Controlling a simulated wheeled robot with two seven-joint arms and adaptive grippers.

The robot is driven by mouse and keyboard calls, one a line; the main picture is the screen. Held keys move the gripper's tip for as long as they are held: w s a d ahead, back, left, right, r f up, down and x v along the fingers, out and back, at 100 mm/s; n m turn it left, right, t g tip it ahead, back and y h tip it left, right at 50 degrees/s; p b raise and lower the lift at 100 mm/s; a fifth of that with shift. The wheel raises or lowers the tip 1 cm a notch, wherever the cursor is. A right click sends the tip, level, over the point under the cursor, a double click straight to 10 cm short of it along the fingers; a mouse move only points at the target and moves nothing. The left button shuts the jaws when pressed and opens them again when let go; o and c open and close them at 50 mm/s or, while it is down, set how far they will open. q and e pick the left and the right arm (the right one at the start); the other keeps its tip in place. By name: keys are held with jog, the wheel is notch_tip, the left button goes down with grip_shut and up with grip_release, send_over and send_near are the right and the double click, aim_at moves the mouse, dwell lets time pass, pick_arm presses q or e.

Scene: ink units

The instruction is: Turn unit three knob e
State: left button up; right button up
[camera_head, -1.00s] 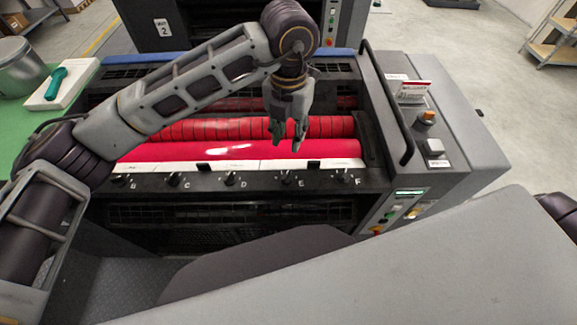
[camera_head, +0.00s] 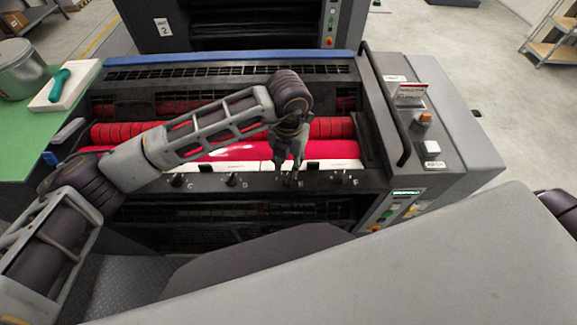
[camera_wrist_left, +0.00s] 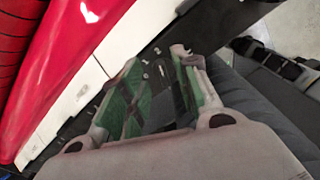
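The near printing unit (camera_head: 330,207) has a dark rail with a row of small lettered knobs below a red roller. Knob C (camera_head: 177,180), knob D (camera_head: 231,179) and knob F (camera_head: 340,177) show in the head view. Knob e is mostly hidden behind my left gripper (camera_head: 288,176); its letter E shows just to the right. The gripper points down at that spot. In the left wrist view my left gripper (camera_wrist_left: 156,62) has its green-padded fingers apart, with small pale details of the rail between the tips. I cannot tell whether they touch the knob. My right gripper is not in view.
White label strips (camera_head: 255,166) run above the knobs. A dark handrail (camera_head: 385,110) and a side console (camera_head: 430,135) with buttons stand to the right. A green table (camera_head: 30,135) is at the left. A second unit marked 2 (camera_head: 240,22) stands behind.

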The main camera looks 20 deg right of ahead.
aim_at(286, 178)
pick_arm(q)
jog(key=shift+f, duration=1.65)
grip_shut()
